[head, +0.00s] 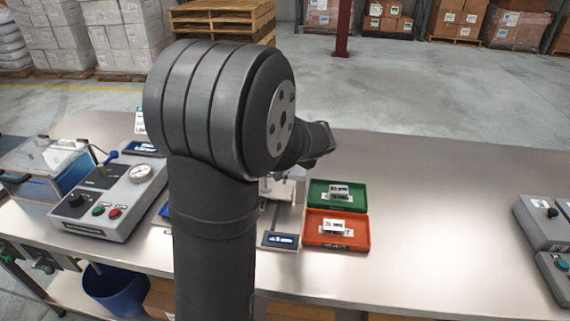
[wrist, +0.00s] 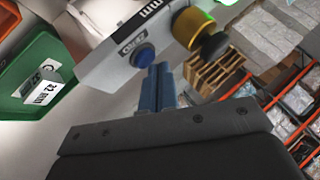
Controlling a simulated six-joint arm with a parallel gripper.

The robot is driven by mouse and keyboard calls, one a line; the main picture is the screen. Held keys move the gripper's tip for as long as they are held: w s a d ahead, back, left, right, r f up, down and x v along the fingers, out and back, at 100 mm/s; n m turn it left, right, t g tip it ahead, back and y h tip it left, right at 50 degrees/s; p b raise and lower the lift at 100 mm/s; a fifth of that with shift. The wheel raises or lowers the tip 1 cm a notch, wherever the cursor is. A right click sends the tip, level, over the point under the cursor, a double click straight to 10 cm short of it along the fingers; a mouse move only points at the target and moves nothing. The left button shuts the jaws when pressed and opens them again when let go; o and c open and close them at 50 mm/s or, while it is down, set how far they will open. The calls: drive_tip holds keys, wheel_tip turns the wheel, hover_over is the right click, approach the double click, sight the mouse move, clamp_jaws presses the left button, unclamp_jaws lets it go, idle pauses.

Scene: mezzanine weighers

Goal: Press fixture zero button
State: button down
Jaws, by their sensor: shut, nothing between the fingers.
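In the wrist view a grey fixture (wrist: 112,65) carries a round blue button (wrist: 144,57) beside a dark label that appears to read ZERO. A yellow and black knob (wrist: 199,31) sits on its end. My gripper (wrist: 160,70) is shut and empty, its blue fingers together. The fingertips are just below and right of the button in the picture; I cannot tell whether they touch it. In the head view my arm hides the gripper and most of the fixture.
A green tray (head: 316,203) and an orange tray (head: 312,240) with labelled blocks lie right of my arm. A small display (head: 280,240) is beside them. A gauge box (head: 101,207) stands left; grey control boxes (head: 545,228) stand far right. The right-middle bench (head: 440,220) is clear.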

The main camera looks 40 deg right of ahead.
drive_tip(key=shift+f, duration=0.45)
idle(0.4)
drive_tip(key=shift+r, duration=0.9)
drive_tip(key=shift+r, duration=2.5)
wheel_tip(320, 180, up, 4)
drive_tip(key=shift+f, duration=0.1)
drive_tip(key=shift+f, duration=0.1)
